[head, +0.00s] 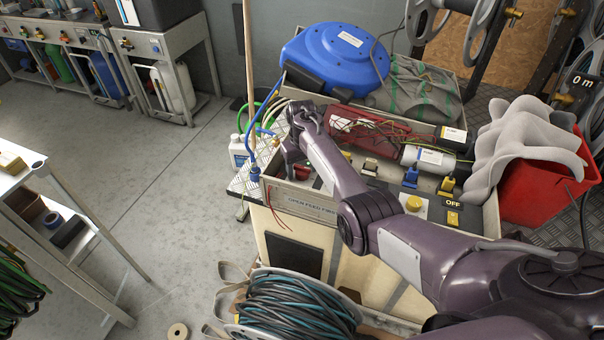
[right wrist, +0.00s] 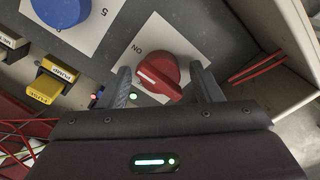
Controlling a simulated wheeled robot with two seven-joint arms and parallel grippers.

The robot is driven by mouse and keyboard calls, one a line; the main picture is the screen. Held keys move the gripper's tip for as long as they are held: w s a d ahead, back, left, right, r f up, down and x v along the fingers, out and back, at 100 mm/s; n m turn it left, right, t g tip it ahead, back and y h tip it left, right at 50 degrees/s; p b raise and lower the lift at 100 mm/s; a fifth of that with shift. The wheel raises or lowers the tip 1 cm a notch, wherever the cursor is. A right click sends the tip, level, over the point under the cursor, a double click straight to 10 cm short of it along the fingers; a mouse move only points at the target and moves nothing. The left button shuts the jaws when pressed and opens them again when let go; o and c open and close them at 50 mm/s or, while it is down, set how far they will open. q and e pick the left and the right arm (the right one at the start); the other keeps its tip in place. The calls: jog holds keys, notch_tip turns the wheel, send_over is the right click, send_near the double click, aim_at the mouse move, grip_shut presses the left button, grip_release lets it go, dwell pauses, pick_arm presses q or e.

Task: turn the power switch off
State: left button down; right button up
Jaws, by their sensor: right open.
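A red rotary switch (right wrist: 158,76) with a white pointer line sits on a white plate lettered ON in the right wrist view. In the head view a bit of red (head: 302,172) shows at the panel's left end, mostly hidden by my right gripper. My right gripper (right wrist: 162,72) is open, with one finger on each side of the red knob; I cannot tell whether either finger touches it. In the head view the right gripper (head: 287,160) is over the left end of the control panel (head: 380,187). My left gripper is not in view.
A blue knob (right wrist: 60,8) and yellow FUSE blocks (right wrist: 52,76) are near the red switch. Thin red wires (right wrist: 258,70) lie beside it. A yellow switch (head: 453,218) under an OFF label is at the panel's right.

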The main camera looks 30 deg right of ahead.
jog(key=shift+c, duration=0.5)
jog(key=c, duration=0.9)
